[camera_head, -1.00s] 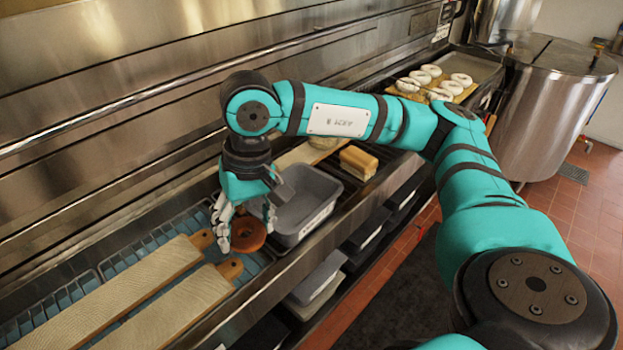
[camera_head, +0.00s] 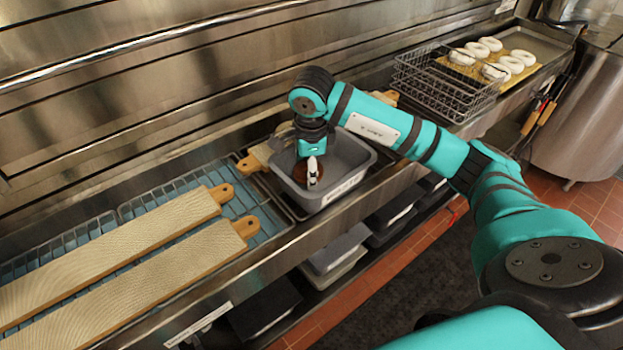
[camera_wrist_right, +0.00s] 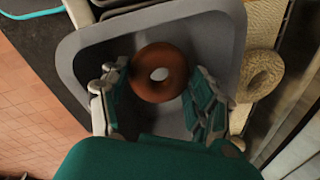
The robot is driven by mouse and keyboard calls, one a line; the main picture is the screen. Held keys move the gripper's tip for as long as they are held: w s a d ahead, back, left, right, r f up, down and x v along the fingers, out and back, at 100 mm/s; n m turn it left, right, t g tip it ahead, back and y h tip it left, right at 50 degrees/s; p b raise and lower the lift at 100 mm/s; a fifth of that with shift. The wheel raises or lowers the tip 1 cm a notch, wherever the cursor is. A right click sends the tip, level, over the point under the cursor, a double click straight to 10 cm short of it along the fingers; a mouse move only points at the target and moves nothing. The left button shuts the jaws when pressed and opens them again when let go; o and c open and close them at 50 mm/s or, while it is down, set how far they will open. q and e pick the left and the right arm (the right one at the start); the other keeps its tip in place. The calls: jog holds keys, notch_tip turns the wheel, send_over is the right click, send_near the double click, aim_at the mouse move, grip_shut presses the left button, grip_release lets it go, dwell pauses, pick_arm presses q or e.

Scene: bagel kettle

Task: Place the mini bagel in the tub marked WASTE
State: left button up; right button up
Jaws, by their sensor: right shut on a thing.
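The mini bagel (camera_wrist_right: 146,87), a brown ring, is held between the fingers of my right gripper (camera_wrist_right: 160,80) in the wrist view. In the head view my right gripper (camera_head: 313,178) points down inside the outline of a grey tub (camera_head: 345,190), and part of the brown bagel (camera_head: 299,172) shows beside the fingers. The tub's rim (camera_wrist_right: 68,62) surrounds the bagel in the wrist view. The tub's front label is too small to read. I cannot tell whether the bagel touches the tub's floor. My left gripper is not in view.
A pale seeded bagel (camera_wrist_right: 262,78) lies on a board right of the tub in the wrist view. Two long boards (camera_head: 130,235) lie on the blue rack at left. A wire basket (camera_head: 445,85) and white rings on a tray (camera_head: 545,42) stand further right.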

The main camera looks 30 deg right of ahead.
aim_at(309, 192)
notch_tip(309, 192, down, 5)
jog(key=shift+r+p, duration=0.2)
jog(key=shift+p, duration=0.3)
jog(key=shift+f, duration=0.25)
jog(key=o, duration=1.1)
jog(key=shift+r, duration=0.25)
jog(key=shift+a+r, duration=0.1)
jog(key=shift+r, duration=0.15)
jog(key=r+b, duration=0.1)
jog(key=r, duration=0.2)
jog(key=s+r, duration=0.1)
jog(key=r, duration=0.3)
jog(key=s+r+b, duration=0.1)
jog(key=r, duration=0.3)
jog(key=shift+a+r+b, duration=0.1)
jog(key=shift+a+b, duration=0.25)
jog(key=shift+a, duration=0.05)
